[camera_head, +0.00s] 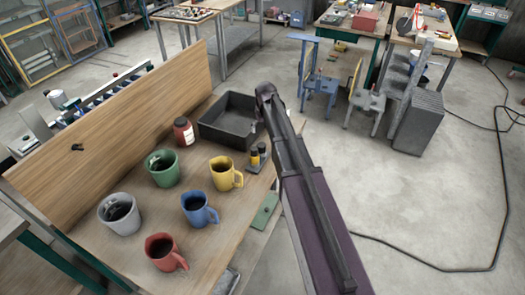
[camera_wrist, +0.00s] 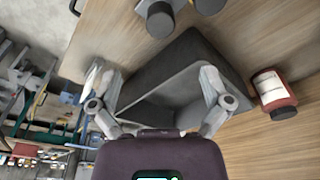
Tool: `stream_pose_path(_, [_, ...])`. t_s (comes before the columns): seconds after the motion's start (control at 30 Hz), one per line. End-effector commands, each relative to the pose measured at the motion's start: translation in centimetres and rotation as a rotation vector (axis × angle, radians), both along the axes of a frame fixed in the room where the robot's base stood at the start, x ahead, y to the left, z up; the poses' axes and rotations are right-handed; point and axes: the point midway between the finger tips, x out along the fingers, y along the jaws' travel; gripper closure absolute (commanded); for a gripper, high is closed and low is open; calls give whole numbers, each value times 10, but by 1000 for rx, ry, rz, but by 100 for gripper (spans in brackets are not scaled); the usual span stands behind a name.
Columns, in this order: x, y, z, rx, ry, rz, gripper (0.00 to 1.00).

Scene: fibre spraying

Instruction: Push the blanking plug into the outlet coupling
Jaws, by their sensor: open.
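I cannot make out a blanking plug or an outlet coupling for certain in either view. A small black fitting (camera_head: 77,147) sits on the wooden back panel, too small to identify. Two small dark-capped, yellow-banded pieces (camera_head: 258,155) stand at the bench's right edge; dark round caps (camera_wrist: 159,20) show at the top of the wrist view. My gripper (camera_wrist: 153,75) is open and empty, its fingers spread over the black tray (camera_wrist: 178,65). In the head view my arm reaches to the right side of that tray (camera_head: 226,132), and the fingers are hidden.
The bench (camera_head: 222,258) holds a red jar (camera_head: 183,132), green (camera_head: 163,168), yellow (camera_head: 224,174), blue (camera_head: 197,209) and red mugs (camera_head: 163,252), and a grey pot (camera_head: 119,214). The panel (camera_head: 125,135) stands along its left side.

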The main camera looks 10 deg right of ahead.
Motion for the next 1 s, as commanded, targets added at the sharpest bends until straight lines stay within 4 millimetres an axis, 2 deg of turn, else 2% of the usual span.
stream_pose_path(0.1, [2, 0, -13, 0, 0, 0, 2])
stream_pose_path(0.7, [8, 1, -58, 0, 0, -1, 2])
stream_pose_path(1.0, [11, 1, -75, 0, 0, -2, 2])
